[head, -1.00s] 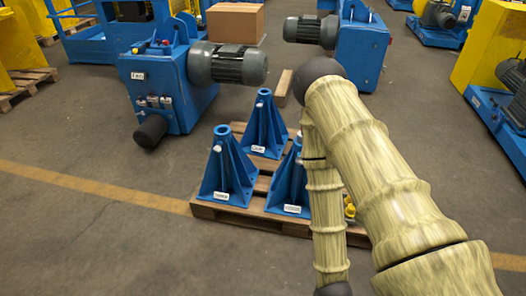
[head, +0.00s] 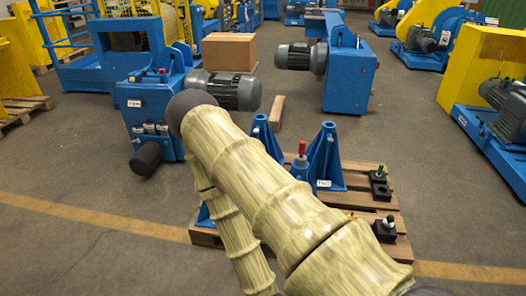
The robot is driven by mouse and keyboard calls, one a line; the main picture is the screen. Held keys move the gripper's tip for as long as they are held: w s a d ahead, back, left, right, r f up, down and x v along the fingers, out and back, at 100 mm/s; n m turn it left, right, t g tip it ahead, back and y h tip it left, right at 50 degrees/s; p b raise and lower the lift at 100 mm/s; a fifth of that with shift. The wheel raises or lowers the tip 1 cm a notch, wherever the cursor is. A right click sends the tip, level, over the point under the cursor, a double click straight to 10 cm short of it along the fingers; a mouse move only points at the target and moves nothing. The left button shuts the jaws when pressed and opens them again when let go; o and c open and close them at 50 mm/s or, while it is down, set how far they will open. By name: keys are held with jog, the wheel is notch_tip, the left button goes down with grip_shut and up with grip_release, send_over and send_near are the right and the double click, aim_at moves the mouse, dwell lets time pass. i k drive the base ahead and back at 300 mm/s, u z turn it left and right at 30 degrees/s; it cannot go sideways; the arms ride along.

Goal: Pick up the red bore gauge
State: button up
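A small upright tool with a red handle (head: 302,149), which looks like the red bore gauge, stands in or on a short blue holder (head: 300,169) on the wooden pallet. It is just left of a blue cone-shaped stand (head: 327,160). Its lower part is not clear to see. My arm crosses the middle of the head view, with its elbow at the upper left and its forearm running down out of the bottom edge. My gripper is outside the picture.
The pallet (head: 358,197) also bears a green-topped tool (head: 380,171) and a black block with a pale-topped tool (head: 387,226). Another blue stand (head: 263,128) is partly behind my arm. Motor units stand behind; floor is clear right of the pallet.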

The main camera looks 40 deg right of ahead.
aim_at(300, 161)
jog(key=u, duration=0.15)
jog(key=i, duration=0.75)
jog(key=z, duration=0.65)
jog(key=i, duration=0.7)
jog(key=z, duration=0.65)
